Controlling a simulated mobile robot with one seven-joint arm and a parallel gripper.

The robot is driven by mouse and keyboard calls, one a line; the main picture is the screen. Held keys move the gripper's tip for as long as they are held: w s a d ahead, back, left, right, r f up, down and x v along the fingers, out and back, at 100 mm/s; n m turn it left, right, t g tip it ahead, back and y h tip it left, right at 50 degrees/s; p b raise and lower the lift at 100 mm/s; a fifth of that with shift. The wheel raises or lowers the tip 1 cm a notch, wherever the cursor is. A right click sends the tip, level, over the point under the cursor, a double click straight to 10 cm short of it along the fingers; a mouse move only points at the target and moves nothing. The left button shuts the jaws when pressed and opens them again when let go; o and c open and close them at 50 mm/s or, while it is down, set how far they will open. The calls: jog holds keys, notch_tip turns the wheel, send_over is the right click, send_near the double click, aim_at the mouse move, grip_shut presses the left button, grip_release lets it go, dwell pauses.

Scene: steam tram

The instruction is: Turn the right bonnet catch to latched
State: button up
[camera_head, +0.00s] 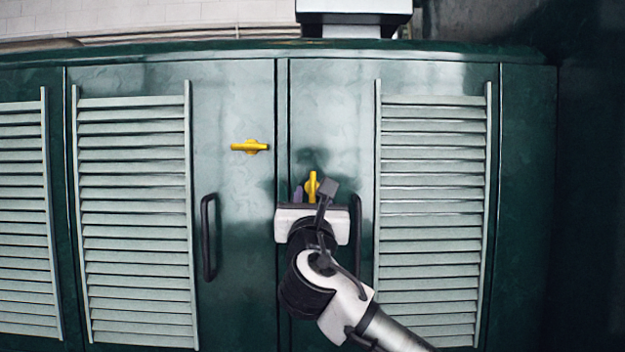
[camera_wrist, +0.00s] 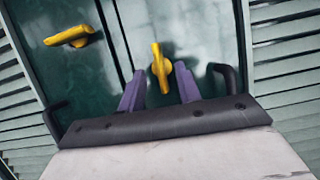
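The right bonnet catch (camera_head: 312,185) is a yellow lever on the dark green right door. It stands upright in the head view, and also shows between and beyond my fingers in the wrist view (camera_wrist: 160,68). The left bonnet catch (camera_head: 250,147) is yellow too and lies level on the left door; it also shows in the wrist view (camera_wrist: 70,37). My gripper (camera_wrist: 160,85) has two purple fingers spread apart, one on each side of the right catch. I see no contact, and the remaining distance is hard to tell. In the head view my wrist hides part of the fingers.
A black handle (camera_head: 208,237) stands on the left door. Another black handle (camera_head: 356,232) is close to the right of my gripper. Pale louvred panels (camera_head: 432,200) flank both doors. The door surface around the catches is otherwise clear.

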aim_at(313, 189)
jog(key=shift+p+x, duration=0.4)
jog(key=shift+x, duration=1.35)
grip_shut()
